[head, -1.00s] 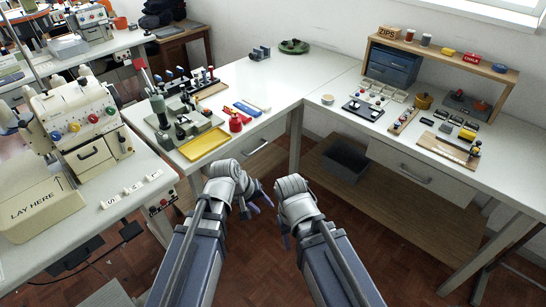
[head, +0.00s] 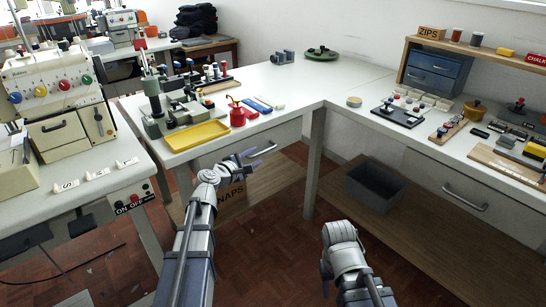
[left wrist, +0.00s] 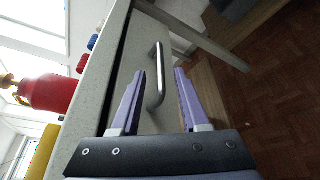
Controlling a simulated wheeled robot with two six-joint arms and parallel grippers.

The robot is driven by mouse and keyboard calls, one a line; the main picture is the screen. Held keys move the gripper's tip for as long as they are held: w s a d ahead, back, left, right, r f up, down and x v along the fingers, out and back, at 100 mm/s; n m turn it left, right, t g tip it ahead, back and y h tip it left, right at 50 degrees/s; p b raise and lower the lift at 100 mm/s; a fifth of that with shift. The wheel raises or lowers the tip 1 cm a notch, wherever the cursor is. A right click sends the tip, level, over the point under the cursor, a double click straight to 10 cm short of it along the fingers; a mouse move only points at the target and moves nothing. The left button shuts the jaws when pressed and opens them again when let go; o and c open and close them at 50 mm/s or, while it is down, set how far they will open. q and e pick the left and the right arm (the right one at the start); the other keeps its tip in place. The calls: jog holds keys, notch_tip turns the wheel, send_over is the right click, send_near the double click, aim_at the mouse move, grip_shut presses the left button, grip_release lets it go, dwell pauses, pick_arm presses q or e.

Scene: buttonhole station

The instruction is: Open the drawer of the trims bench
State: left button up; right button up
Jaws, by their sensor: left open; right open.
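In the head view, a pale drawer front (head: 278,137) sits under the middle bench and looks shut. Its metal bar handle (left wrist: 158,62) shows clearly in the left wrist view; in the head view my fingers largely hide it. My left gripper (head: 255,158) is open in front of this drawer. In the left wrist view its two fingers (left wrist: 159,80) lie on either side of the handle, and I cannot tell whether they touch it. My right gripper (head: 326,275) hangs low over the floor, away from the benches, with its fingers mostly hidden.
Another drawer with a bar handle (head: 465,198) is under the right bench, which carries the ZIPS shelf. A grey bin (head: 376,187) stands on the low shelf. A yellow tray (head: 197,136) and a red bottle (head: 237,115) stand near the middle bench's front edge.

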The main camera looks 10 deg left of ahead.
aim_at(264, 152)
pick_arm(q)
jog(key=shift+b+x, duration=0.85)
jog(key=shift+x, duration=3.05)
jog(key=shift+s, duration=0.1)
grip_shut()
